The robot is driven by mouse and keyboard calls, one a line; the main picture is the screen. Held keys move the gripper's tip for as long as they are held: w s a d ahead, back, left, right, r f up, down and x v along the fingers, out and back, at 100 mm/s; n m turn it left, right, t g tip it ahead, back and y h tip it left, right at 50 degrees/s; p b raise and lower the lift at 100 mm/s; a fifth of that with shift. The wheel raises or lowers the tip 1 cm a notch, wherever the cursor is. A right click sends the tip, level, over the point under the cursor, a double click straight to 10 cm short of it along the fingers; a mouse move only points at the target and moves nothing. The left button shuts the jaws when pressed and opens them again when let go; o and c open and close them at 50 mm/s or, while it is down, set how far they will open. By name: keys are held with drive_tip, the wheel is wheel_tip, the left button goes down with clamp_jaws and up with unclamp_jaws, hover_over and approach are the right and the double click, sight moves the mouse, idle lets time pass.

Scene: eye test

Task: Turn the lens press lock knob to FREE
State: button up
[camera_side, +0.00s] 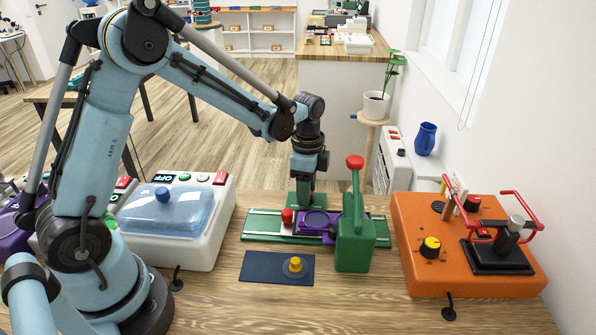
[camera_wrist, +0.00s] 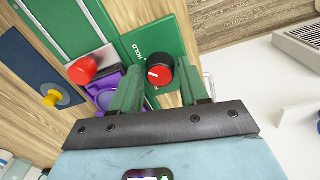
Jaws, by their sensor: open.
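The lens press (camera_side: 355,240) is green with a red-balled lever (camera_side: 355,162) standing upright. A purple lens holder (camera_side: 330,219) sits on its green rail. In the wrist view, the lock knob (camera_wrist: 159,73) is black with a red cap on a green plate. The word HOLD is printed to its upper left; other lettering below is mostly covered by my finger. A white mark shows on the cap's left part; its exact setting is unclear. My gripper (camera_wrist: 160,77) is open, its green fingers on either side of the knob in the picture. Contact cannot be told. The side view hides the knob.
A red ball knob (camera_side: 287,216) stands at the rail's left. A yellow knob (camera_side: 295,265) on a dark blue mat lies in front. An orange box (camera_side: 420,275) stands right, and a white machine with a blue lid (camera_side: 165,208) left.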

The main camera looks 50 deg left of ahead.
drive_tip(key=c, duration=0.8)
drive_tip(key=shift+o, duration=0.2)
drive_tip(key=n, duration=0.4)
drive_tip(key=shift+n, duration=0.3)
drive_tip(key=n, duration=0.4)
drive_tip(key=shift+n, duration=0.3)
drive_tip(key=n, duration=0.4)
drive_tip(key=shift+t, duration=0.3)
drive_tip(key=shift+n, duration=2.4)
